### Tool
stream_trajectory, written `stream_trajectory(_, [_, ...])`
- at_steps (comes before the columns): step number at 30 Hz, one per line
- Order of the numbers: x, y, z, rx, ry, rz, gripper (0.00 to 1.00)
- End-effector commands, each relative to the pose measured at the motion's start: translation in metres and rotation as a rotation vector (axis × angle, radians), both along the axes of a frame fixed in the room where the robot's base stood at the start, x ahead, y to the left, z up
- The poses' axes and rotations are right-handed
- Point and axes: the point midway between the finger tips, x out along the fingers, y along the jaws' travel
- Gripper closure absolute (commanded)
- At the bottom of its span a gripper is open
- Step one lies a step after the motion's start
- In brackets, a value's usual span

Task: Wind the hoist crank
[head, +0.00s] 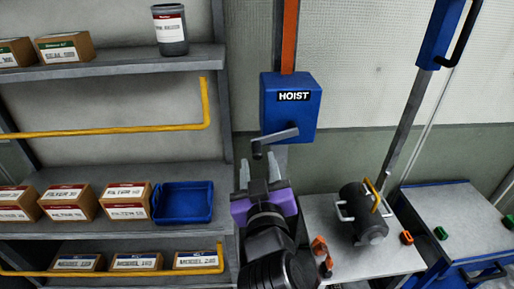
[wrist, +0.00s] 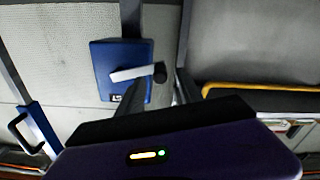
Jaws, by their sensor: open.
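The blue hoist box (head: 290,107), labelled HOIST, is fixed at the wall on an orange upright. Its grey crank arm (head: 278,137) is on the lower front, with a dark handle knob (head: 257,151) at its left end. My gripper (head: 259,168) is open and empty just below the knob in the head view, its two fingers pointing up. The wrist view shows the box (wrist: 122,58) turned over, with the crank arm (wrist: 128,74) and the knob (wrist: 160,73) just beyond the fingers. The knob appears between the finger lines and apart from them.
Shelves on the left hold cartons (head: 124,200), a blue bin (head: 183,202) and a dark can (head: 170,30). Yellow rails (head: 207,103) run along their edges. A grey bench (head: 350,255) at right carries a dark cylinder (head: 362,212); a blue-edged cart (head: 455,212) stands beyond.

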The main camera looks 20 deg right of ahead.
Motion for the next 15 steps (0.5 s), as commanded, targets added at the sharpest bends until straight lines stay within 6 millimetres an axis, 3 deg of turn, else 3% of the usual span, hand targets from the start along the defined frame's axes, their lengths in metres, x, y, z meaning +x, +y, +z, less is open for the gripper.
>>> stream_trajectory(6, [0.031, -0.01, 0.002, -0.001, 0.0, -0.001, 0.57])
stream_trajectory(15, [0.046, -0.015, 0.0, 0.0, 0.001, 0.002, 0.57])
